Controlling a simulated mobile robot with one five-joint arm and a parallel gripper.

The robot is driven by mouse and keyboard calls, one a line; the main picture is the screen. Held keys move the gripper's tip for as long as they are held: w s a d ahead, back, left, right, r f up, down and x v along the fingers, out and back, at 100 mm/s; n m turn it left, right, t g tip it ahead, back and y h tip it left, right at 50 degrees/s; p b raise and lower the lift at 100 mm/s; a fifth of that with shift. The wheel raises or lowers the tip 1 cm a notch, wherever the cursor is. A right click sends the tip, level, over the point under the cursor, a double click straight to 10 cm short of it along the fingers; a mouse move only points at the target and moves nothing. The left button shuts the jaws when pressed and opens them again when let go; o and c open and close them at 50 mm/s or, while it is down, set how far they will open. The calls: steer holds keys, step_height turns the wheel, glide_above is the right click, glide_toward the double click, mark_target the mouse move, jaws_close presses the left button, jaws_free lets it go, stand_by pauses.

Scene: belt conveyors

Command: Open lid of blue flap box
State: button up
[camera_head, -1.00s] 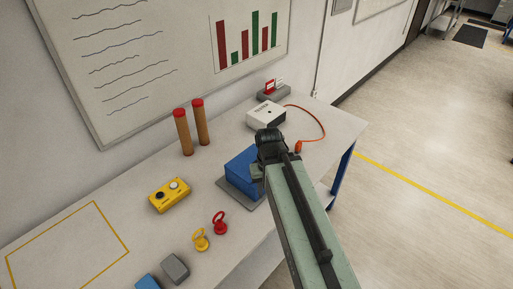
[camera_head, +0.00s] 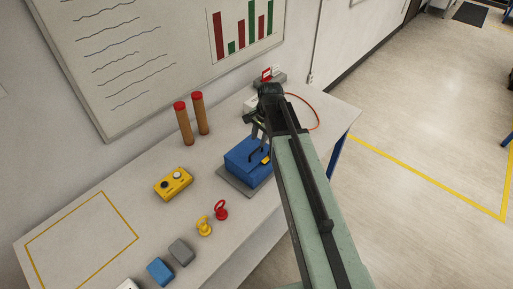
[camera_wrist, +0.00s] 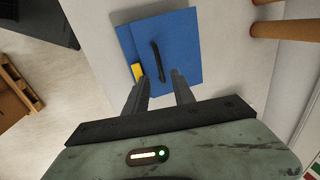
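The blue flap box (camera_head: 241,169) sits on a grey base plate (camera_head: 232,184) on the table, its lid lying closed. A black handle (camera_head: 257,153) stands on the lid, and a yellow latch (camera_head: 266,160) is at its side. In the wrist view the blue lid (camera_wrist: 183,60) shows from above with its handle (camera_wrist: 158,62) and yellow latch (camera_wrist: 138,72). My gripper (camera_wrist: 160,82) has its two fingers apart with nothing between them. The fingertips are at the lid's near edge in the wrist view, short of the handle. Whether they touch the box I cannot tell.
Two brown cylinders with red tops (camera_head: 192,118) stand behind the box. A yellow button box (camera_head: 173,184), red (camera_head: 221,210) and yellow (camera_head: 204,227) ring-handled pieces, and grey (camera_head: 181,251) and blue (camera_head: 160,271) blocks lie nearer. An orange cable (camera_head: 316,112) runs behind my arm.

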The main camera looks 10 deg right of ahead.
mark_target(256, 150)
steer(key=f+b, duration=0.1)
steer(key=f, duration=0.1)
steer(key=f+b, duration=0.2)
steer(key=w+f+b, duration=0.1)
steer(key=f+b, duration=0.1)
steer(key=shift+a+f, duration=0.2)
steer(key=shift+a, duration=0.2)
steer(key=shift+r, duration=0.1)
jaws_close()
steer(key=shift+d, duration=0.1)
stand_by(0.6)
